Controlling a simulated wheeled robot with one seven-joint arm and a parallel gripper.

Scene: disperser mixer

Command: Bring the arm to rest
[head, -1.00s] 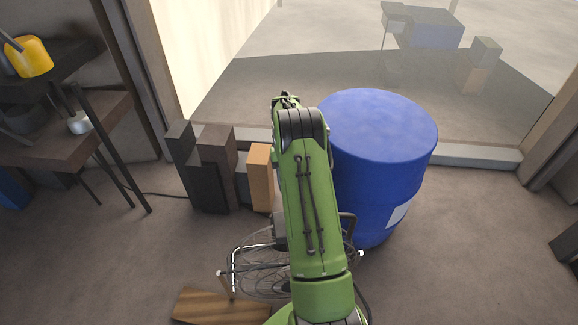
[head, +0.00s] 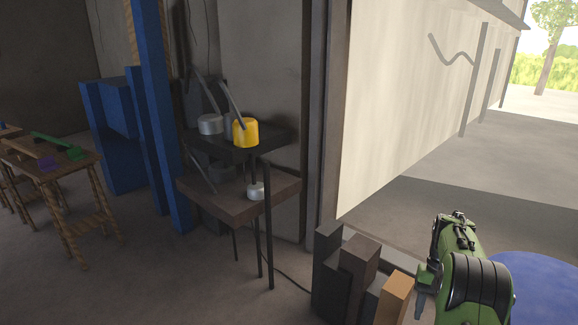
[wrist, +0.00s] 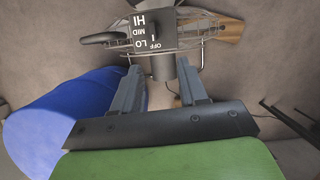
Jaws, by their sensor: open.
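My gripper (wrist: 161,92) shows in the wrist view with its two grey fingers apart and nothing between them. Beyond the fingertips is a grey control box (wrist: 150,28) marked HI, MID, LO and OFF, with a dark handle at its left. A clear gap between gripper and box cannot be judged. The drum also shows left of the fingers in the wrist view (wrist: 60,115).
A yellow pot (head: 245,132) stands on a dark raised shelf above a brown table (head: 235,205). Dark blocks (head: 355,265) and an orange block (head: 396,295) stand left of my arm. A wooden workbench (head: 60,180) is far left. Open floor lies in the front left.

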